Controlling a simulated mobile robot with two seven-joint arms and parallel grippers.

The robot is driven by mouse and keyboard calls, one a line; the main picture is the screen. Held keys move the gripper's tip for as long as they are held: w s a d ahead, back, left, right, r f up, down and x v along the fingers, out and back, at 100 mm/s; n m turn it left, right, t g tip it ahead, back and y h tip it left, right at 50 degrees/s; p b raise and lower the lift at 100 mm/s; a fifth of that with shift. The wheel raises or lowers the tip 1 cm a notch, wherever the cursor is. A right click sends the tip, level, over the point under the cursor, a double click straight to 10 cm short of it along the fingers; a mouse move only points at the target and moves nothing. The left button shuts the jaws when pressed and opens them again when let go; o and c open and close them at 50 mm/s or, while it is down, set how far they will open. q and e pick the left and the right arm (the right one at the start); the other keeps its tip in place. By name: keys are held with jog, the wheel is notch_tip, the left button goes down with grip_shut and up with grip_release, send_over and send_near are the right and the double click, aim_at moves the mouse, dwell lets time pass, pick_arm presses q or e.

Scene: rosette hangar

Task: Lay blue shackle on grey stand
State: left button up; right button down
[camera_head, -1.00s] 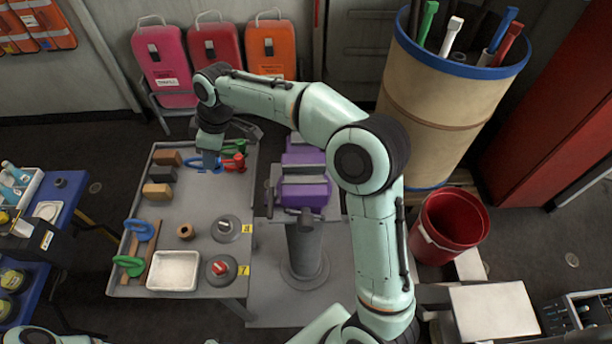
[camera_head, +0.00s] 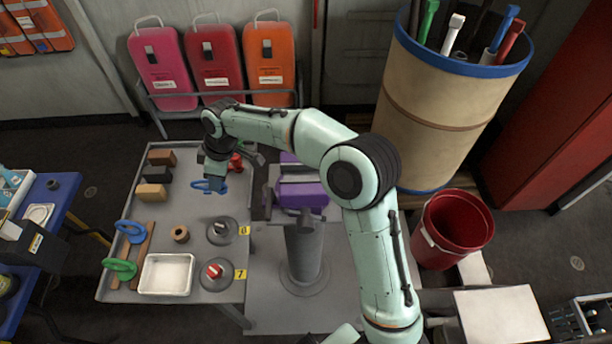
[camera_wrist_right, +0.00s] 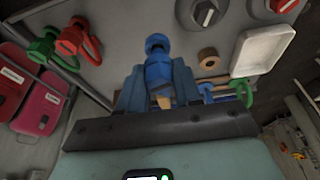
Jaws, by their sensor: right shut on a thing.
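My right gripper (camera_head: 212,182) is shut on the blue shackle (camera_head: 204,186), over the far right part of the grey table. In the right wrist view the blue shackle (camera_wrist_right: 158,62) is upright between the blue-grey fingers. In the head view most of it is hidden by the gripper. A round grey stand with a grey top (camera_head: 221,230) is on the table, nearer than the gripper and apart from the shackle. It also shows in the right wrist view (camera_wrist_right: 207,13). My left gripper is out of view.
A red shackle (camera_head: 236,162) is behind the gripper; a green one (camera_wrist_right: 42,46) is beside it. A red-topped round stand (camera_head: 215,272), white tray (camera_head: 167,273), tan ring (camera_head: 180,234) and several blocks are on the table. A purple vise (camera_head: 300,190) stands to the right.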

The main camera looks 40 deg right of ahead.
aim_at(222, 190)
notch_tip(222, 190, down, 6)
jog(key=b, duration=0.2)
jog(key=shift+f+b, duration=0.25)
jog(key=shift+b, duration=0.05)
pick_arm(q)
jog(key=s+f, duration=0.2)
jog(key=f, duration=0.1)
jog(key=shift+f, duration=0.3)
pick_arm(e)
jog(key=shift+f, duration=0.25)
pick_arm(q)
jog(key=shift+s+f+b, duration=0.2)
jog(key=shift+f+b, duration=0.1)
jog(key=shift+b, duration=0.05)
pick_arm(e)
jog(key=shift+w+f, duration=0.1)
jog(key=shift+f, duration=0.5)
jog(key=shift+f, duration=0.1)
jog(key=c, duration=0.7)
grip_release()
